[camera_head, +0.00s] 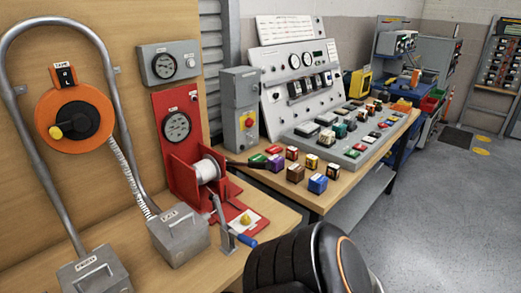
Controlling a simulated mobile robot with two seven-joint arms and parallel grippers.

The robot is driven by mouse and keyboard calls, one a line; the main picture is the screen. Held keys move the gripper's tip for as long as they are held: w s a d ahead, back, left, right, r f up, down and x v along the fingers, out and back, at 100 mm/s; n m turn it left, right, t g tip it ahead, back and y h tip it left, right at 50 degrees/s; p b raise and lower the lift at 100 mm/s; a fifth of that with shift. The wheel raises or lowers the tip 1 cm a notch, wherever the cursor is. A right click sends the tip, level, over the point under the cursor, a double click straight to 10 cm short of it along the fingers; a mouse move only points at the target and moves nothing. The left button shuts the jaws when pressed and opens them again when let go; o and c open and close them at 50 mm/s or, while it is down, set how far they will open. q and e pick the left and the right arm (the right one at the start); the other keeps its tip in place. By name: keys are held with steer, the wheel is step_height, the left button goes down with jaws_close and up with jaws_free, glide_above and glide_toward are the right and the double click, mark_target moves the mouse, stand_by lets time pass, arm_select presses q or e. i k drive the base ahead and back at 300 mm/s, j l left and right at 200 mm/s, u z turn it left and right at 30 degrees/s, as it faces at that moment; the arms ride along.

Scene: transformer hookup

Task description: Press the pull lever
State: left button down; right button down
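A red winch stand (178,165) with a spool of pale line (206,170) stands on the wooden bench at centre left. A grey metal crank arm (222,222) with a blue grip (245,240) sticks out at its front. A small yellow knob (246,219) sits on the red base beside it. I cannot tell for certain which of these is the pull lever; no label on them is readable. Neither of my grippers shows in the head view, and nothing is seen touching the winch.
An orange reel (75,120) and a bent grey conduit hang on the wooden panel, above two grey boxes (180,238) (95,272). A control console (300,80) and several coloured blocks (318,184) stand right. A black rounded shape (300,262) fills the bottom middle.

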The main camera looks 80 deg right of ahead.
mark_target(252, 164)
steer(key=k+l, duration=0.4)
steer(key=k, duration=0.15)
steer(key=z, duration=1.65)
